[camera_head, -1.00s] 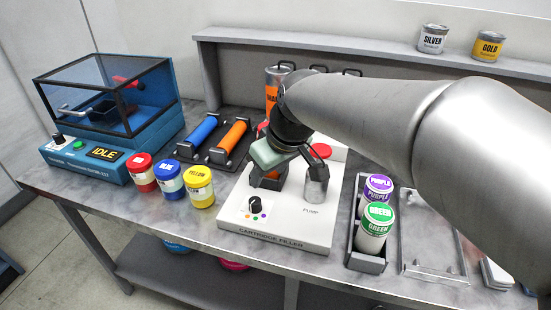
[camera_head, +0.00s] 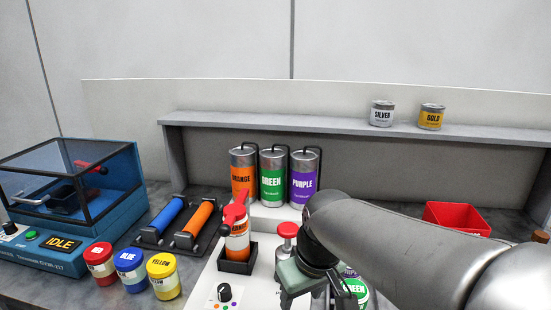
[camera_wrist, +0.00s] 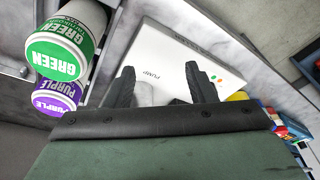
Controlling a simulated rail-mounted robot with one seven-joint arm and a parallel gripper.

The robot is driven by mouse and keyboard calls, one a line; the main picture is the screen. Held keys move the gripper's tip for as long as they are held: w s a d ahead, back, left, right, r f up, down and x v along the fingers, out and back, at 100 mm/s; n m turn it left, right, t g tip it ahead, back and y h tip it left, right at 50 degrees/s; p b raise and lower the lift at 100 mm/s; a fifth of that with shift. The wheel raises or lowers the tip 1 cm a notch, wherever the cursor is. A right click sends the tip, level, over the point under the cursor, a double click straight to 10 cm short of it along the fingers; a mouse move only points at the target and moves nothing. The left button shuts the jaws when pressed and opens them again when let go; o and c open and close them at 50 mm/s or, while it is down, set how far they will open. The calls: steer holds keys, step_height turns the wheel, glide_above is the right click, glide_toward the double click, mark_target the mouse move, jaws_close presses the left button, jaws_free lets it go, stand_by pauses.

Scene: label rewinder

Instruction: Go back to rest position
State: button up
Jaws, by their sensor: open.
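My gripper (camera_wrist: 158,88) is open in the wrist view, its two dark fingers apart with nothing between them. It is above the front right of the white cartridge filler (camera_wrist: 165,60), near the word PUMP. In the head view my gripper shows at the lower middle, right of the filler's red-topped pump (camera_head: 287,238); its fingertips are hard to see there.
Green (camera_wrist: 60,45) and purple (camera_wrist: 55,95) cartridges stand close beside my gripper. Red, blue and yellow (camera_head: 162,275) jars stand left of the filler. Orange, green and purple canisters (camera_head: 272,178) stand behind it. A red bin (camera_head: 457,217) is at right; a shelf (camera_head: 350,126) runs behind.

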steer(key=s+d+f+m+g+h, duration=0.1)
steer(key=s+d+f+m, duration=0.4)
steer(key=s+d+f, duration=0.4)
steer(key=shift+s+d+g, duration=0.4)
steer(key=shift+s+d, duration=0.25)
steer(key=shift+s, duration=0.25)
stand_by(0.4)
